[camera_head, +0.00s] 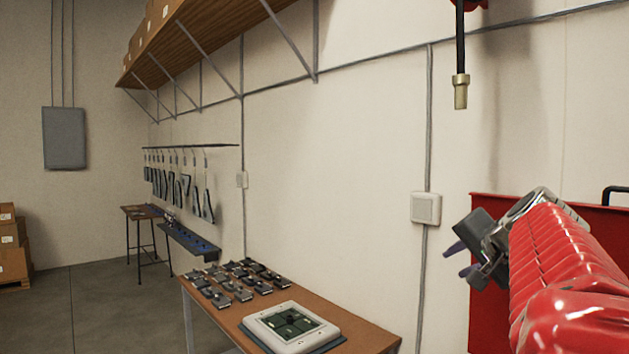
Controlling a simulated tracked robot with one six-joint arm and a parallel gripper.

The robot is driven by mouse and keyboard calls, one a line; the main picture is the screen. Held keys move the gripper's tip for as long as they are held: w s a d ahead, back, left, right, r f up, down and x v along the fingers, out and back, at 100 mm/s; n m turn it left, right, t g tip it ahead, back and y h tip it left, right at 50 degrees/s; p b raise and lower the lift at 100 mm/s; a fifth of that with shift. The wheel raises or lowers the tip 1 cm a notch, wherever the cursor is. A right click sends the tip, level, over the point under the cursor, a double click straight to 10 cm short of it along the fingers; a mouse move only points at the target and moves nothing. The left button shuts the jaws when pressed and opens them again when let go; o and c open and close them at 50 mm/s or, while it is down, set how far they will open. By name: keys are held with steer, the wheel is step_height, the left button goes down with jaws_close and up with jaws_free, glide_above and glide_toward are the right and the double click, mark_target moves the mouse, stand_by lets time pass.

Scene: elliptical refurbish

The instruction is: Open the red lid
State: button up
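A red panel (490,325) stands at the right against the wall, and a black handle (615,188) shows at its top edge by the right border. I cannot tell whether this panel is the lid itself or part of a red box, as my red arm covers much of it. My gripper (459,260) is in front of the panel's left edge, pointing left.
A wooden table (220,310) at lower centre holds several small metal parts (240,280) and a white-framed device (290,327). A black rod with a brass end (460,90) hangs above my gripper. A white wall box (425,207) is left of it. Floor (100,310) is clear at left.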

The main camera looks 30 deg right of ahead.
steer(key=s+d+r+m+h, duration=0.3)
steer(key=s+d, duration=0.4)
steer(key=s, duration=0.3)
steer(key=s+d+r+m+h, duration=0.2)
steer(key=s+d+r+m, duration=0.3)
steer(key=s+d, duration=0.3)
steer(key=s+d+r+m+h, duration=0.3)
steer(key=s+d+r, duration=0.3)
steer(key=s, duration=0.8)
steer(key=shift+d+r+m+g+h, duration=0.3)
steer(key=shift+d+r+m, duration=0.05)
steer(key=shift+d+m, duration=0.35)
steer(key=x, duration=1.3)
steer(key=shift+w+d, duration=0.25)
steer(key=shift+d, duration=0.05)
steer(key=shift+c, duration=0.2)
steer(key=shift+f, duration=0.1)
jaws_close()
